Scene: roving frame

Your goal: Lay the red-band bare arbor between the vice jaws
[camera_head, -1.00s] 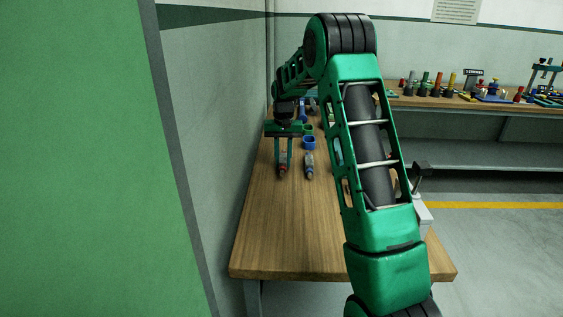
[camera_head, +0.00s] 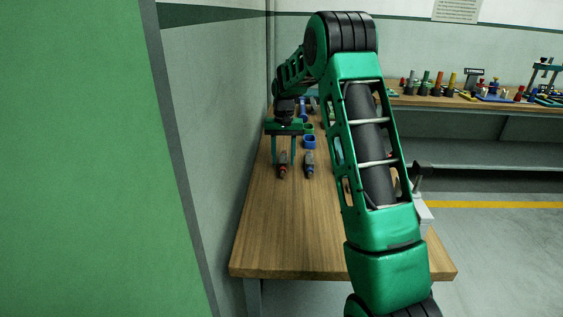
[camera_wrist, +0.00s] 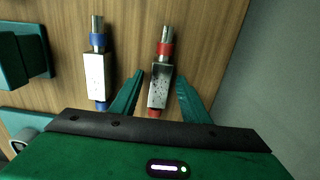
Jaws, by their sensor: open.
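The red-band arbor (camera_head: 282,168) lies on the wooden bench, a dark grey shaft with a squared body and red bands. In the wrist view the red-band arbor (camera_wrist: 160,84) shows a pale, speckled body with a bare metal end pointing up. My gripper (camera_head: 284,162) is open above it. In the wrist view my gripper's fingers (camera_wrist: 159,84) appear on either side of its body, with gaps. A teal block-like fixture (camera_wrist: 27,52) at left in the wrist view may be the vice; its jaws cannot be made out. My arm hides much of the bench in the head view.
A blue-band arbor (camera_head: 309,165) lies beside the red one; it also shows in the wrist view (camera_wrist: 96,68). A blue cup (camera_head: 309,142) stands behind. The wall is close on the left. The bench front is clear. A back bench (camera_head: 450,103) holds several coloured parts.

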